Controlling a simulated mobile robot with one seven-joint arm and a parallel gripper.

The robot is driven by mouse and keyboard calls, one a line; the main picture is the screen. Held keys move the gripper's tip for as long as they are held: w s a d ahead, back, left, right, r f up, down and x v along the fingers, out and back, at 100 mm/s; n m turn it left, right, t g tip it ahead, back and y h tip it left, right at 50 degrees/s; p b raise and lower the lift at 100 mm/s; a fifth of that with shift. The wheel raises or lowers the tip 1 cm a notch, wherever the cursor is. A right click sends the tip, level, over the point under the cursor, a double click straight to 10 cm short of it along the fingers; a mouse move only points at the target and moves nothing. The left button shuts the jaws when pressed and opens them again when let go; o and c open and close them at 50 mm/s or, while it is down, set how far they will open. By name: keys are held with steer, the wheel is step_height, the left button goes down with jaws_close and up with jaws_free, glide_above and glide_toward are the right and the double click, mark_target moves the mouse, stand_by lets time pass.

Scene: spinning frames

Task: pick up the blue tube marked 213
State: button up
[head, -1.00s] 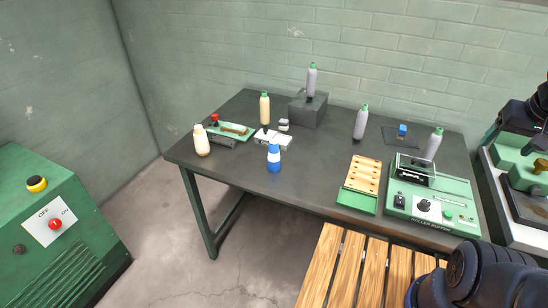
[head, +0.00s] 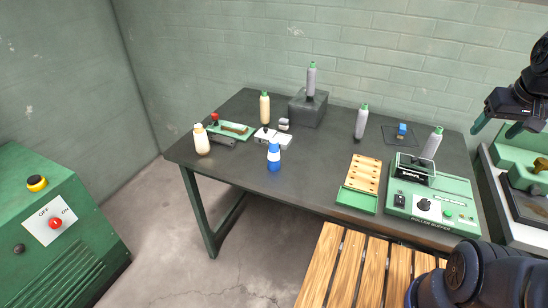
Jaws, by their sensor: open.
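A blue tube with a white band (head: 274,156) stands upright near the front edge of the dark table (head: 300,184). It is the only blue tube in view; any number on it is too small to read. My gripper (head: 498,128) is at the upper right, above the right end of the table area and far from the blue tube. Its teal-tipped fingers are apart with nothing between them.
Cream tubes (head: 202,140) and grey tubes (head: 361,122) stand around the table. One grey tube stands on a dark block (head: 307,108). A wooden rack (head: 364,176) and a green roller buffer (head: 433,196) are at right. A slatted bench (head: 345,270) stands in front.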

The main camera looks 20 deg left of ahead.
steer(key=w+a+f+n+g, duration=0.1)
steer(key=w+a+n, duration=0.3)
steer(key=a, duration=0.5)
steer(key=w+a+f+n+g, duration=0.1)
steer(key=w+a+n, duration=0.3)
steer(key=a, duration=0.5)
steer(key=w+a+f+n, duration=0.1)
steer(key=w+a+n, duration=0.3)
steer(key=a, duration=0.5)
steer(key=n+g, duration=0.2)
steer(key=n, duration=0.9)
glide_toward(274, 152)
steer(key=shift+w+a+f, duration=0.1)
steer(key=shift+w+f, duration=0.05)
steer(key=shift+w, duration=0.35)
steer(key=shift+w+a+f, duration=0.1)
steer(key=shift+w+f, duration=0.05)
steer(key=shift+w, duration=0.35)
steer(key=shift+s+a+f, duration=0.1)
steer(key=shift+f, duration=0.1)
step_height(274, 152, down, 10)
steer(key=shift+a+f, duration=0.2)
steer(key=shift+f, duration=0.05)
steer(key=c, duration=1.1)
